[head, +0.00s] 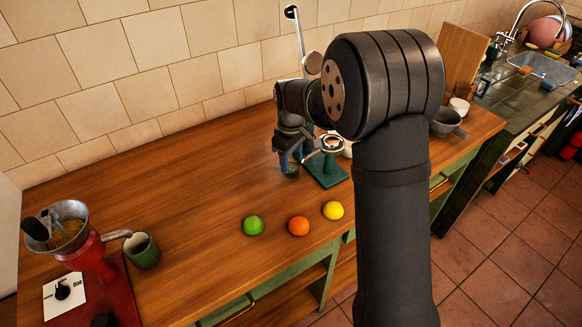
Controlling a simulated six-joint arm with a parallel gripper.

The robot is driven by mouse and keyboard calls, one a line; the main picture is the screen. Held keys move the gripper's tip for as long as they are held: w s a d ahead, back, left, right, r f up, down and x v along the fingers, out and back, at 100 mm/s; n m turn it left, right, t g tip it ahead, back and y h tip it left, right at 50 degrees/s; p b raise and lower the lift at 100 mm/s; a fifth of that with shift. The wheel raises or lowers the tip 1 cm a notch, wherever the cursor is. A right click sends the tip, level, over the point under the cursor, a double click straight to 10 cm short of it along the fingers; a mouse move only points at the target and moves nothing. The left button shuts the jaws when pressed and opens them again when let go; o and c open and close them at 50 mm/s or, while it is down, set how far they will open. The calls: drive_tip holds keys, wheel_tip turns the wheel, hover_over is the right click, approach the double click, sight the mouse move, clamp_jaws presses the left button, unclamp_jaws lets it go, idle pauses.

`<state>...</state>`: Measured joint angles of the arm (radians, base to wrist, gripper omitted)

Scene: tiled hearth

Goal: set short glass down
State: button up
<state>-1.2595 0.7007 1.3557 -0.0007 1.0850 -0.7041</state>
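The short glass (291,171) is a small, clear, greenish tumbler at the middle of the wooden counter, just left of the green press stand. It looks upright, at or very near the counter top; I cannot tell whether its base touches. My gripper (290,161) points down over it, with one finger on each side of the glass, and looks shut on it. The fingers and my wrist hide the glass's upper part.
The green stand (327,176) with a raised lever is close on the right. A lime (253,225), an orange (298,226) and a lemon (333,210) lie in front. A green mug (142,251) and red grinder (90,247) stand at left. The counter between is clear.

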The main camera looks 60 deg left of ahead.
drive_tip(key=shift+c, duration=0.8)
wheel_tip(320, 180, up, 9)
drive_tip(key=m, duration=1.8)
approach(303, 163)
drive_tip(key=s+d, duration=0.1)
drive_tip(key=d, duration=0.2)
wheel_tip(303, 163, down, 12)
drive_tip(key=shift+s+f, duration=0.1)
drive_tip(key=shift+f, duration=0.05)
drive_tip(key=a, duration=0.1)
drive_tip(key=w+a, duration=0.1)
drive_tip(key=a+f, duration=0.1)
drive_tip(key=shift+w+a, duration=0.25)
drive_tip(key=shift+a, duration=0.05)
drive_tip(key=shift+f, duration=0.15)
